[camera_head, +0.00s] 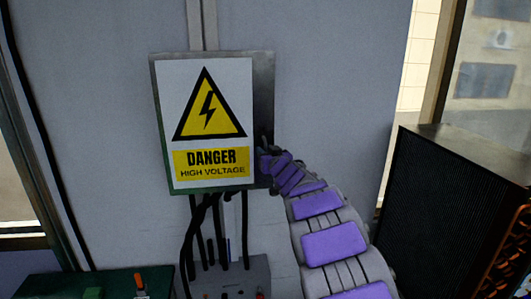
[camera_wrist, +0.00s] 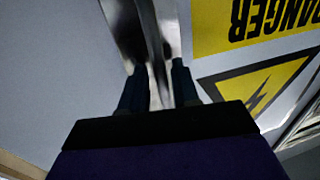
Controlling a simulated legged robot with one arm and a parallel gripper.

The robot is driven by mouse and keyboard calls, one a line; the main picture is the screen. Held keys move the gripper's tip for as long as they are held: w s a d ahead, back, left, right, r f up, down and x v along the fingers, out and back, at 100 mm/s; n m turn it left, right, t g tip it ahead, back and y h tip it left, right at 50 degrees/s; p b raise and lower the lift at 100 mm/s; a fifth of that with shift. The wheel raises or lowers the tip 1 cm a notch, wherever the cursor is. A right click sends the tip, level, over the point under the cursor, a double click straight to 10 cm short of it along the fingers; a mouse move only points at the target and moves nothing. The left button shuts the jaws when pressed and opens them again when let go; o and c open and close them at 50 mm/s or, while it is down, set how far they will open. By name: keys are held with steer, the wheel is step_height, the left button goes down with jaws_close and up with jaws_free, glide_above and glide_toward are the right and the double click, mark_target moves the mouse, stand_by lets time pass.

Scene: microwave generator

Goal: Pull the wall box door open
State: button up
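The wall box (camera_head: 264,95) is a grey metal box on the pale wall. Its door (camera_head: 205,75) carries a white sheet with a yellow lightning triangle and "DANGER HIGH VOLTAGE". The door looks shut or nearly so; I cannot tell if there is a gap. My gripper (camera_head: 264,150) is at the right edge of the door, its fingers mostly hidden in the head view. In the wrist view, the two dark fingers of my gripper (camera_wrist: 159,72) are apart, with a shiny metal edge of the box (camera_wrist: 160,30) between them. The sign (camera_wrist: 250,30) shows upside down at the right.
Black cables (camera_head: 187,240) run below the box to a grey unit (camera_head: 235,275). A dark ribbed cabinet (camera_head: 440,200) stands at the right. A green case (camera_head: 60,286) is at the lower left. The wall left of the box is clear.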

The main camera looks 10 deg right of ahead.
steer(key=shift+w+d, duration=0.2)
steer(key=shift+d, duration=0.15)
steer(key=shift+s+a, duration=0.15)
steer(key=shift+a, duration=0.45)
steer(key=shift+c, duration=0.2)
steer(key=shift+a, duration=0.25)
steer(key=shift+c, duration=0.6)
steer(key=shift+d, duration=0.15)
steer(key=c, duration=0.3)
steer(key=shift+d, duration=0.35)
jaws_close()
steer(key=shift+a, duration=0.25)
